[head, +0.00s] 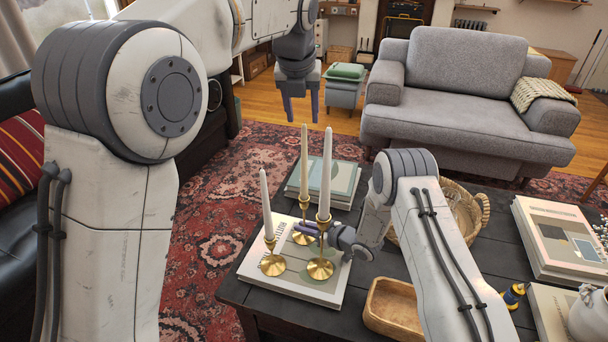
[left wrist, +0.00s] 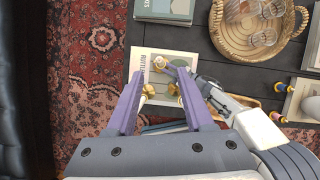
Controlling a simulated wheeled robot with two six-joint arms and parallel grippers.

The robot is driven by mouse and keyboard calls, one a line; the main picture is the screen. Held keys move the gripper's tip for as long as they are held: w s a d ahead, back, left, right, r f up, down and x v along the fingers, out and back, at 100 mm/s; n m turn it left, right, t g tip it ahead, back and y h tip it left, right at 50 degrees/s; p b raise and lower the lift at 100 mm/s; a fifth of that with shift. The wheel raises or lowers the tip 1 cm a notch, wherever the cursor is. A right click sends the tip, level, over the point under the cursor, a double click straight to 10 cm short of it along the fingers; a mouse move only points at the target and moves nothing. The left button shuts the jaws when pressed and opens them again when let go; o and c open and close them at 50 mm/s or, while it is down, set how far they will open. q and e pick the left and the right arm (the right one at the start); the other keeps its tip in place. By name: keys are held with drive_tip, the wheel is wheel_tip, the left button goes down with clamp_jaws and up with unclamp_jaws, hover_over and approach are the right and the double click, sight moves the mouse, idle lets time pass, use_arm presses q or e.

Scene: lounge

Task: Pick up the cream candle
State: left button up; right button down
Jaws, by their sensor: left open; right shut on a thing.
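The cream candle (head: 304,160) stands upright in a brass holder (head: 304,203), behind two paler candles. It also shows from above in the left wrist view (left wrist: 160,61). My right gripper (head: 306,232) is low among the holders, shut on what looks like the stem of the cream candle's holder; the exact contact is partly hidden. My left gripper (head: 301,116) is open and empty, pointing down, above and beyond the candles in the head view. In the left wrist view its fingers (left wrist: 160,73) frame the candles from above.
A white candle (head: 326,175) and a shorter pale candle (head: 266,204) stand close by in brass holders on a book (head: 325,288). More books (head: 343,183), a wicker tray (head: 390,236) and a wooden bowl (head: 392,305) crowd the dark table (head: 240,292).

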sight(304, 129)
use_arm(q)
drive_tip(key=x, duration=0.7)
drive_tip(key=shift+w+f, duration=0.15)
drive_tip(key=shift+f, duration=0.05)
clamp_jaws()
idle(1.2)
